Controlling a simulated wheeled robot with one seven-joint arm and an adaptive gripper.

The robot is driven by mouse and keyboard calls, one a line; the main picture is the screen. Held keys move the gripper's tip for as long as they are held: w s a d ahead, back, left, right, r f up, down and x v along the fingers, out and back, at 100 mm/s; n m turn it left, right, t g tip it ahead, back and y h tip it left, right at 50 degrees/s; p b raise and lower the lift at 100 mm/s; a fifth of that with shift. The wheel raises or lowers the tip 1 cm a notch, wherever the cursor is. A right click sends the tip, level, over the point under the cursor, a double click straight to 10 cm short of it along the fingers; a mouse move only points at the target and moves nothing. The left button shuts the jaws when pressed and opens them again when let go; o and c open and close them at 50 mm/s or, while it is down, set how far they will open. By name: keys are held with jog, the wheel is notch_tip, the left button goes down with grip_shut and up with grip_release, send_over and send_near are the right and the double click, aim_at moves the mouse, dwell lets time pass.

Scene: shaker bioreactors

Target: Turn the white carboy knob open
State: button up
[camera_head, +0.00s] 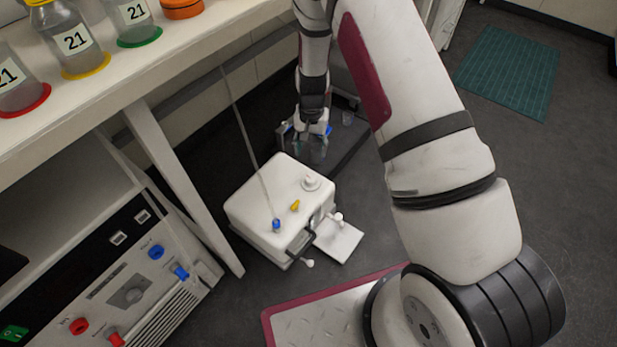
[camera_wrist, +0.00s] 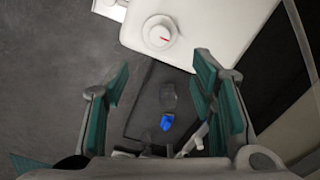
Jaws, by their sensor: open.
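The white carboy (camera_head: 262,200) stands on the floor, with a round white knob (camera_head: 311,183) on its top near the right corner. In the wrist view, the white knob (camera_wrist: 160,33) shows a red line on its face and lies at the top of the picture, beyond the fingertips. The carboy's white top (camera_wrist: 225,30) also shows there. My gripper (camera_head: 314,143) is behind the carboy in the head view, apart from the knob. In the wrist view, my gripper (camera_wrist: 160,78) is open, its teal-padded fingers spread with nothing held between them.
A yellow piece (camera_head: 295,206) and a blue fitting (camera_head: 276,224) with a tube sit on the carboy top. A bench (camera_head: 120,75) with several bottles is at left, above a control unit (camera_head: 130,290). A blue object (camera_wrist: 167,122) lies below my open fingers.

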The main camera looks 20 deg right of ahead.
aim_at(311, 178)
notch_tip(311, 178, down, 15)
jog(key=b, duration=0.5)
jog(key=shift+r, duration=0.15)
jog(key=c, duration=1.1)
